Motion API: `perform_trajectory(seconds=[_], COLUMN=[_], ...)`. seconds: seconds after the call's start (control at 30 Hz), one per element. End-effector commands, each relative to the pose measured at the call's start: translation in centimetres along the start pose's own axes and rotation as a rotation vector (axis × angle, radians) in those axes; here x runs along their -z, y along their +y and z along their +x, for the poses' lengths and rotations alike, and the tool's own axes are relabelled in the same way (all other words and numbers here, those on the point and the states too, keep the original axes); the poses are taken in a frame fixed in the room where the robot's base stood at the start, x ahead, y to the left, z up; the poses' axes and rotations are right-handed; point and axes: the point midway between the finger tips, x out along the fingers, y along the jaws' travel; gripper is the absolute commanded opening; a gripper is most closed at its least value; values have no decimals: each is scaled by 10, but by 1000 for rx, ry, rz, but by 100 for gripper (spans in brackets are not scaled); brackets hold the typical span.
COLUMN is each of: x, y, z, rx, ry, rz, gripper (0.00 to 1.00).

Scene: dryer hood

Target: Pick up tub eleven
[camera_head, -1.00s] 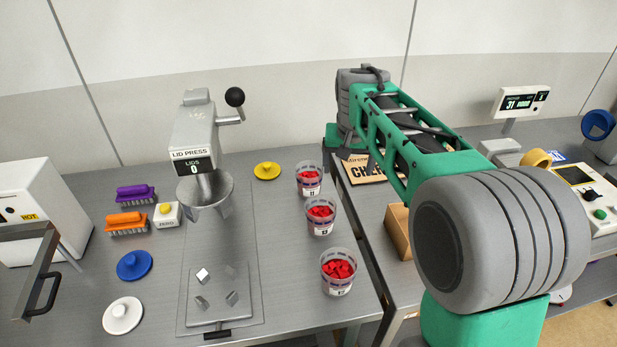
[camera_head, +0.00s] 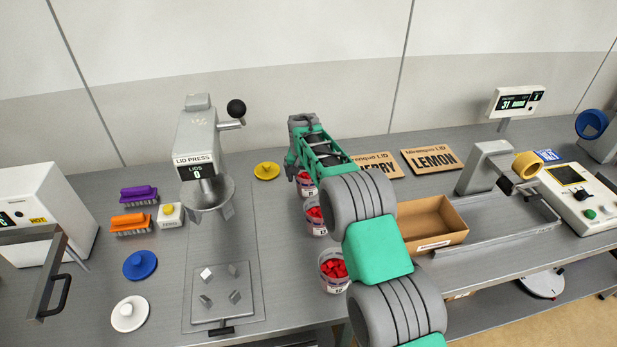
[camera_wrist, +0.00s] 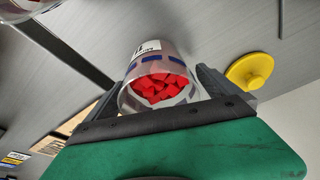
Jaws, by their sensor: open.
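Three clear tubs of red pieces stand in a row on the steel bench right of the lid press. The far tub (camera_head: 307,187) is partly covered by my arm in the head view. In the wrist view this far tub (camera_wrist: 158,82) sits between the two dark fingers of my gripper (camera_wrist: 166,76), which is open around it. I cannot tell whether the fingers touch it. Its label shows in part, seemingly an 11. The middle tub (camera_head: 314,222) and near tub (camera_head: 333,266) stand closer to the front; their numbers are too small to read surely.
A yellow lid (camera_head: 266,171) lies left of the far tub, and it shows beside the right finger in the wrist view (camera_wrist: 250,71). The lid press (camera_head: 197,150) stands to the left. A cardboard box (camera_head: 428,222) and two lid signs lie to the right.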

Motion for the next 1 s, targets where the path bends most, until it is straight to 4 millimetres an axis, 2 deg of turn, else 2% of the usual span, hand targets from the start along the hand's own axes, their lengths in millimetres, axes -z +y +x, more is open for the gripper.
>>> perform_trajectory(seconds=[0.2,1.0], x=[0,0], y=[-1,-1], z=[1,0], rx=[1,1], ry=[1,1], rz=[0,-1], gripper=[99,34])
